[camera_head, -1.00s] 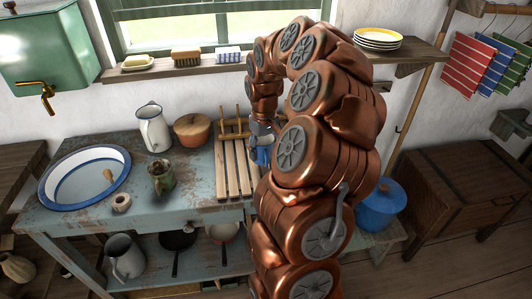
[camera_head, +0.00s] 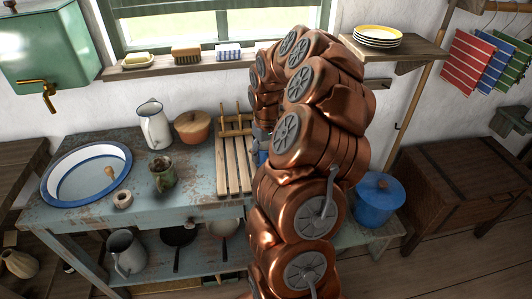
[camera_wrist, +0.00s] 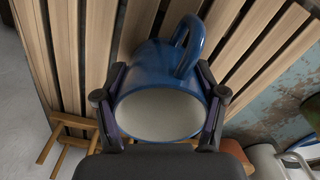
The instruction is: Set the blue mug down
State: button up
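The blue mug (camera_wrist: 190,60) is in the wrist view, with its pale inside facing the camera and its handle toward the top of the picture. My gripper (camera_wrist: 161,72) has a dark finger on each side of the mug and is shut on it. The mug is over the slats of a wooden rack (camera_wrist: 65,45). I cannot tell whether its base touches the slats.
The slatted rack (camera_head: 232,165) lies on a worn blue table (camera_head: 185,203). A blue lidded pot (camera_head: 377,203) stands lower right.

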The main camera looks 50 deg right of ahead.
jog(key=o, duration=0.5)
jog(key=shift+c, duration=0.2)
notch_tip(320, 180, up, 12)
jog(key=b, duration=0.1)
jog(key=shift+r, duration=0.2)
jog(key=s+a+r+n, duration=0.1)
jog(key=s+a+n, duration=0.1)
jog(key=a, duration=0.9)
jog(key=s+a+r+n, duration=0.1)
jog(key=s+a+r, duration=0.15)
jog(key=a, duration=0.75)
jog(key=s+a+f+g, duration=0.1)
jog(key=s+a+f, duration=0.2)
jog(key=s+a, duration=0.3)
jog(key=s+a+f, duration=0.3)
jog(key=s+a, duration=0.2)
jog(key=s, duration=0.7)
jog(key=shift+s+a+f+g, duration=0.35)
jog(key=shift+s+g, duration=0.05)
